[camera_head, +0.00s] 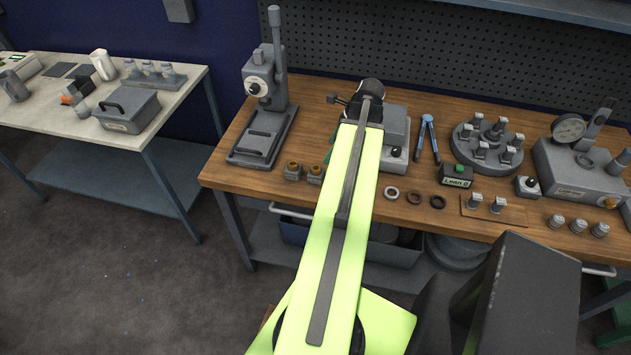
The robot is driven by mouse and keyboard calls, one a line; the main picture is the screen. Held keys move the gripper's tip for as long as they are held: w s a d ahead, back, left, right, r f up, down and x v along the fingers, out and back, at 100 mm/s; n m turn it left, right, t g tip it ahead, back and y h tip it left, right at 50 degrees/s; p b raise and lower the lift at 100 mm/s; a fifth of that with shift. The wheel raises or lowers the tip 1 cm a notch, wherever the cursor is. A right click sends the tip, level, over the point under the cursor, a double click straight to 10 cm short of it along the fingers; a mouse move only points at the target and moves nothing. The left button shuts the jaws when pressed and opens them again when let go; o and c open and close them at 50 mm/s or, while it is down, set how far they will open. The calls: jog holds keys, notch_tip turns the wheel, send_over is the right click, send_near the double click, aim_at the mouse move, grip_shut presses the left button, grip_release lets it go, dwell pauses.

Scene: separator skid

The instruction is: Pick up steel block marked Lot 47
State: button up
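No marking reading Lot 47 is legible in the head view, so I cannot tell which piece is the named steel block. Small steel pieces stand on a round grey fixture (487,158). Two more small steel pieces (485,203) stand on a thin brown plate at the bench's front right. My yellow-green arm reaches up the middle of the picture over the wooden bench (225,172). Its far end is a dark joint by a grey machine (397,128). My gripper's fingers are not visible, and what lies behind the arm is hidden.
A lever press (265,105) stands at the bench's left, with two brass-topped pieces (304,172) nearby. A pale side table (190,80) stands left.

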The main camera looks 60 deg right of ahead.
aim_at(318, 168)
jog(key=b+x, duration=0.6)
jog(key=x, duration=0.2)
jog(key=shift+s+f, duration=0.1)
jog(key=shift+f, duration=0.05)
jog(key=b+x, duration=0.5)
jog(key=shift+a+f, duration=0.15)
jog(key=shift+a, duration=0.05)
jog(key=shift+c, duration=0.3)
grip_shut()
